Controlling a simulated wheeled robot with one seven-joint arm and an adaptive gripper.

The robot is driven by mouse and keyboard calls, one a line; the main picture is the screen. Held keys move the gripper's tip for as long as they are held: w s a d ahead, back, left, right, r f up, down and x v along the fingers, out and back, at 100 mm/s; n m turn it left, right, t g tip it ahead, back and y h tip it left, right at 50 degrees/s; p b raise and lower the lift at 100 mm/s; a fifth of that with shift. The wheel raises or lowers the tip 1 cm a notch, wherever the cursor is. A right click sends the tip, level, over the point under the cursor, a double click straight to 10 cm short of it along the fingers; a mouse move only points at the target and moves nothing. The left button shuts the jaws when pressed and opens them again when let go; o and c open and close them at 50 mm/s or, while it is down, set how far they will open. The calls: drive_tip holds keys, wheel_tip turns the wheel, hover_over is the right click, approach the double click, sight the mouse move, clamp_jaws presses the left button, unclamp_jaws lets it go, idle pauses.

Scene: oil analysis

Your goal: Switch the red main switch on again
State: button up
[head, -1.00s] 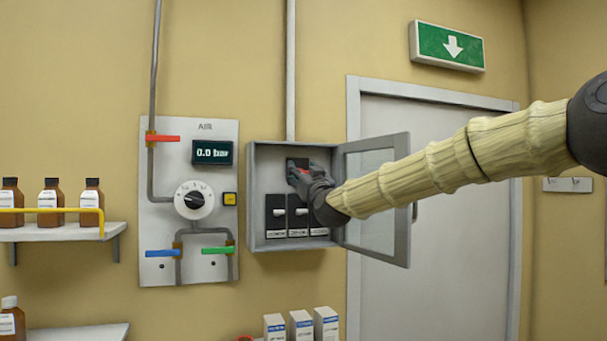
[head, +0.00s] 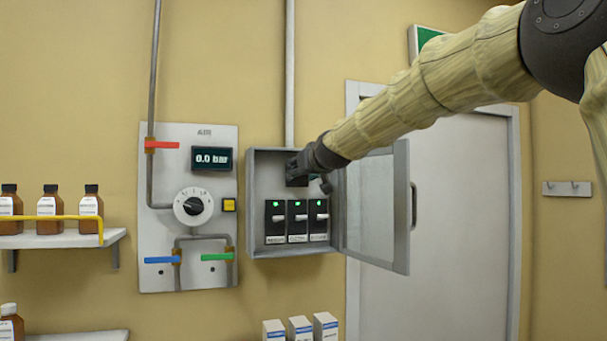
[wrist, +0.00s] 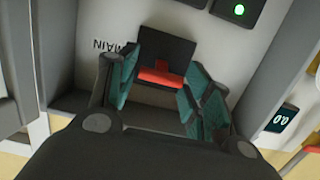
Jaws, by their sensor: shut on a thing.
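The red main switch (wrist: 160,77) sits on a black block in the wrist view, next to the printed word MAIN. My gripper (wrist: 165,90) has its teal-padded fingers on both sides of the red lever and is shut on it. In the head view my gripper (head: 310,168) reaches into the upper part of the grey switch box (head: 252,215) and hides the red lever. Below it, three smaller black switches (head: 297,221) each show a lit green lamp. One lit lamp (wrist: 239,9) also shows in the wrist view.
The box's glazed door (head: 402,205) stands open to the right, close under my arm. An air panel (head: 160,270) left of the box reads 0.0 bar. Brown bottles stand on a shelf (head: 60,238) at the left. White cartons (head: 300,330) are below the box.

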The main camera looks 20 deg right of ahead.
drive_tip(key=shift+r+g, duration=0.4)
idle(0.4)
drive_tip(key=o, duration=1)
drive_tip(key=shift+w, duration=0.1)
drive_tip(key=shift+c, duration=0.2)
drive_tip(key=shift+f, duration=0.1)
